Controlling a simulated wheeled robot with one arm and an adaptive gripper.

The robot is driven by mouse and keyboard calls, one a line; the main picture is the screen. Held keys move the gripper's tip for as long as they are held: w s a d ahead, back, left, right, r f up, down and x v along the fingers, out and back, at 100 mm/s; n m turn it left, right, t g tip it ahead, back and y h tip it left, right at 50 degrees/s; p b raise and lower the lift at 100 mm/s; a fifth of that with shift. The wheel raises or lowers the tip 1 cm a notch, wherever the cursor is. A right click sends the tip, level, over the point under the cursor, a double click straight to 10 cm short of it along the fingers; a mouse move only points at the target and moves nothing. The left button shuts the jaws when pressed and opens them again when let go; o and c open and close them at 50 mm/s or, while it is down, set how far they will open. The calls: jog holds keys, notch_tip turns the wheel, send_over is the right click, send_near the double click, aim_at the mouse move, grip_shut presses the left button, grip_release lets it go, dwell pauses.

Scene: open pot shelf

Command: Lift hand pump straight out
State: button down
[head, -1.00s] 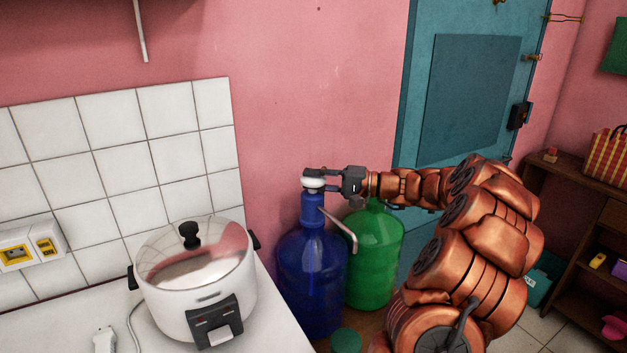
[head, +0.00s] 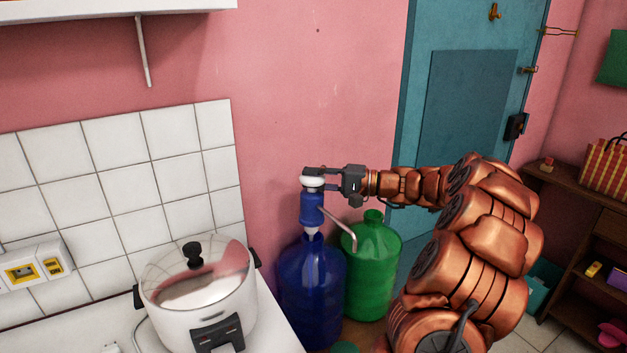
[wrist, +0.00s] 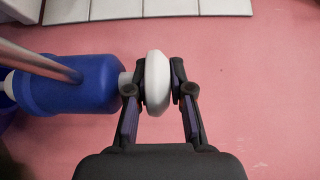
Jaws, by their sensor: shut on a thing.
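The hand pump (head: 312,208) has a blue body, a white top and a metal spout curving to the right. My gripper (head: 315,178) is shut on its white top. In the wrist view, my gripper (wrist: 158,85) has a finger on each side of the white disc, and the pump's blue body (wrist: 75,84) extends left. The pump is upright above the blue water bottle (head: 312,285). A pale lower part of the pump shows at the bottle's mouth; whether a tube continues inside is hidden.
A green bottle (head: 373,262) stands right of the blue one, close to the spout. A rice cooker (head: 200,290) sits on the white counter at left. The pink wall (head: 290,110) is behind, and a shelf (head: 100,12) overhangs at upper left.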

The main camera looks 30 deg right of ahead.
jog(key=shift+r+p, duration=4.2)
jog(key=shift+r, duration=1.05)
notch_tip(320, 180, up, 15)
jog(key=p, duration=0.6)
jog(key=shift+r, duration=0.1)
